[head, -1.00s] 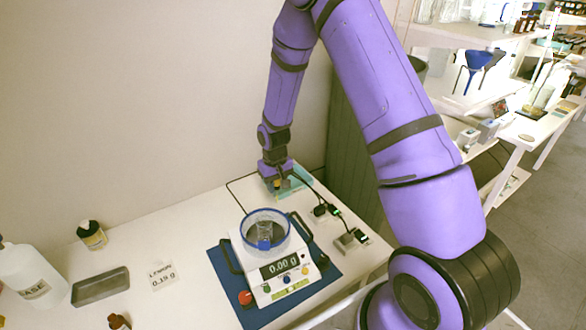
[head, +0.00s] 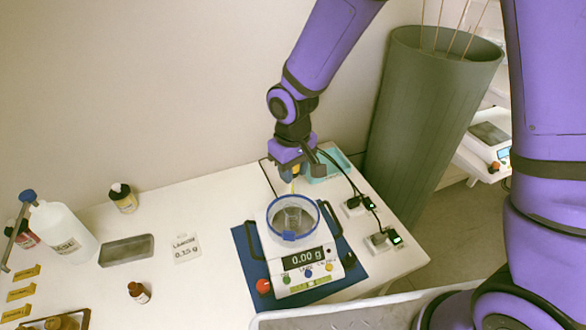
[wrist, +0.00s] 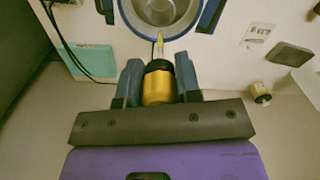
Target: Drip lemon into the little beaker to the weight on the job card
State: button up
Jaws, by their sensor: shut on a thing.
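My gripper (head: 291,174) is shut on a small yellow dropper with a black collar (wrist: 158,88). Its thin yellow tip points toward the scale's ring in the wrist view. The little glass beaker (head: 292,218) stands on the pan inside the blue-rimmed ring (head: 271,206) of the white scale (head: 290,283). The dropper is just behind the ring; I cannot tell whether its tip is over the beaker. The scale display (head: 303,259) reads 0.00 g.
The scale stands on a blue mat (head: 248,253). A teal tray (head: 330,165) and black cables lie behind and right. A grey tray (head: 126,250), a dark-capped bottle (head: 123,199), a brown bottle (head: 138,292) and a large white bottle (head: 64,236) stand left. A tall grey bin (head: 425,110) stands right.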

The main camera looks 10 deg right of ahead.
jog(key=shift+a+f, duration=0.1)
jog(key=shift+f, duration=0.1)
dwell(0.3)
jog(key=shift+f, duration=1.7)
jog(key=c, duration=0.3)
jog(key=o, duration=0.3)
jog(key=shift+r, duration=0.1)
